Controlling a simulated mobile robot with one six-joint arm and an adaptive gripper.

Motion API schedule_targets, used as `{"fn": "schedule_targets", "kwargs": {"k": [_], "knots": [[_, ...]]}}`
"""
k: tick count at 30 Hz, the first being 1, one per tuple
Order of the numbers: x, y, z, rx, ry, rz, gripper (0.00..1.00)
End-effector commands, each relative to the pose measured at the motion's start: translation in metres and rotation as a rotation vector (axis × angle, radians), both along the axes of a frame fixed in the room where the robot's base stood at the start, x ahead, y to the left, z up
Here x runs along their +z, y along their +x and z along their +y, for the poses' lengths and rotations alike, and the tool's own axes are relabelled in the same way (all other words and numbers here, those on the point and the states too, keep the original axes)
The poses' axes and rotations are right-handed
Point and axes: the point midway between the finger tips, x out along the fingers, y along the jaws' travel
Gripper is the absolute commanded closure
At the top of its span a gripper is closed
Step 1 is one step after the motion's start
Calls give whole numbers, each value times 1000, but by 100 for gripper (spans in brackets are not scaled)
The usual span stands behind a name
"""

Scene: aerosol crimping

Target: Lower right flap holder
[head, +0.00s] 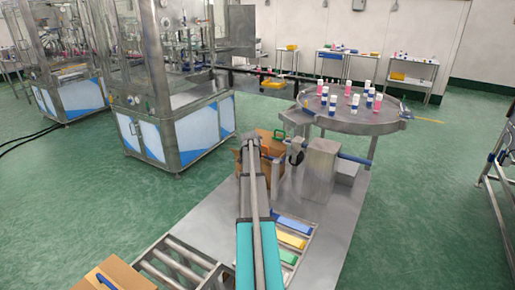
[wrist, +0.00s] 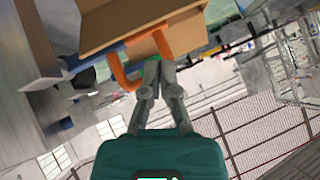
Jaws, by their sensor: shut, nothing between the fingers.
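An open cardboard box (head: 270,165) stands beyond the end of my arm in the head view, partly hidden by the arm. In the wrist view its brown flap (wrist: 135,25) is close above my gripper. An orange curved holder (wrist: 124,78) is at the flap, with one arm on each side of my fingertips. I cannot tell if it is the right flap holder. My gripper (wrist: 157,68) is shut and empty, its tips at or just in front of the holder. I cannot tell if they touch it. A small green part shows behind the tips.
A round steel table (head: 350,122) with several pink, white and blue cans stands behind the box. A grey metal block (head: 320,172) is right of the box. Rollers (head: 180,265) and coloured strips (head: 292,240) lie nearer. Glazed machines (head: 165,70) stand left, with open green floor between.

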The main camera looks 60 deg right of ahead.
Motion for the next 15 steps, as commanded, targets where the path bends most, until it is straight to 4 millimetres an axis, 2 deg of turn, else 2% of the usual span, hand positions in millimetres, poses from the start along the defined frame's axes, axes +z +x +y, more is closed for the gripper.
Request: {"fn": "schedule_targets", "kwargs": {"k": [1,6,15], "knots": [[9,-1,6,0,0,0,100],[23,-2,20,0,0,0,100],[37,-1,36,1,0,-1,100]]}}
